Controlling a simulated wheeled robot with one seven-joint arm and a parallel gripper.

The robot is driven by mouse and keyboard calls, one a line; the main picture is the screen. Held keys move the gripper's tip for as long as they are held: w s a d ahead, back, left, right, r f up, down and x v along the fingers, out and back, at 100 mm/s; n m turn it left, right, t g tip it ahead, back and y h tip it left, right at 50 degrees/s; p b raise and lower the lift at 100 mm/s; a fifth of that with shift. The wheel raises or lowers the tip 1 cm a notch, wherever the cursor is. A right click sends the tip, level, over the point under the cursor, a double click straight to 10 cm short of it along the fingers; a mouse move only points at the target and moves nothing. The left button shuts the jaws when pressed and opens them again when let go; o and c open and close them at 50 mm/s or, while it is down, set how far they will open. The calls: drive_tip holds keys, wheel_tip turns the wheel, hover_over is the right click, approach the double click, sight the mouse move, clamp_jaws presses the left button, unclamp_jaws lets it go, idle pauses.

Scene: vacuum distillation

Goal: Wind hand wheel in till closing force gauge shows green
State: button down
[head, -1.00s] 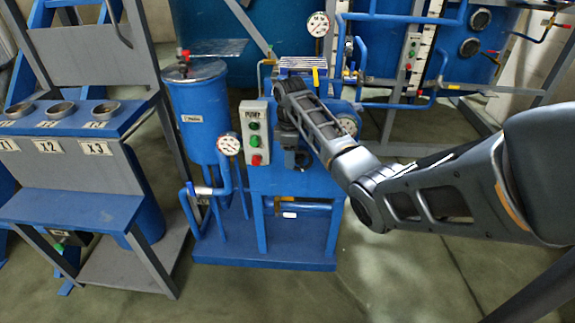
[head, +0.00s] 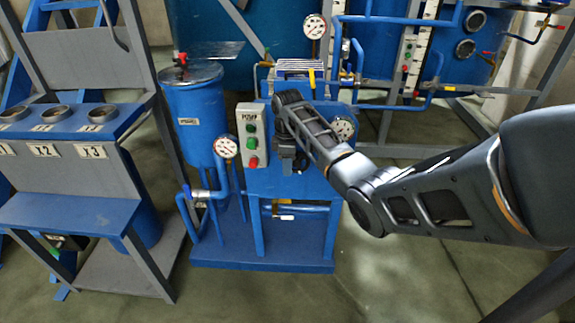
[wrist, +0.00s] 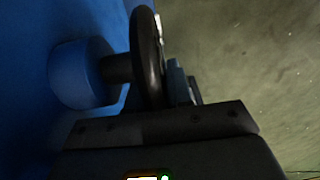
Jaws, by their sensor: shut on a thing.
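The hand wheel (wrist: 147,55) shows nearly edge-on in the wrist view as a dark rim on a short shaft, with a round blue boss (wrist: 80,73) behind it. My gripper (wrist: 162,98) is shut on the rim of the wheel; its fingers are dark and partly hidden. In the head view my gripper (head: 288,160) is at the front of the blue pump unit, and my arm hides the wheel. A round white gauge (head: 344,128) is just right of my wrist. I cannot tell which gauge is the closing force gauge, nor read its needle or colour.
A pump switch box (head: 251,135) with green and red buttons stands close left of my gripper. Other gauges are at the left (head: 226,147) and above (head: 314,26). A blue tank (head: 195,110) and a grey-blue rack (head: 70,210) stand left. The floor at front right is clear.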

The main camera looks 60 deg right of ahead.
drive_tip(key=shift+r+t+p, duration=0.35)
drive_tip(key=shift+t+p, duration=0.15)
drive_tip(key=shift+p, duration=0.35)
drive_tip(key=shift+w+t+y, duration=0.1)
drive_tip(key=shift+t+y, duration=0.4)
drive_tip(key=shift+t, duration=0.3)
drive_tip(key=c, duration=1.1)
unclamp_jaws()
drive_tip(key=shift+r, duration=0.1)
drive_tip(key=shift+p+v, duration=0.4)
drive_tip(key=shift+v, duration=3.4)
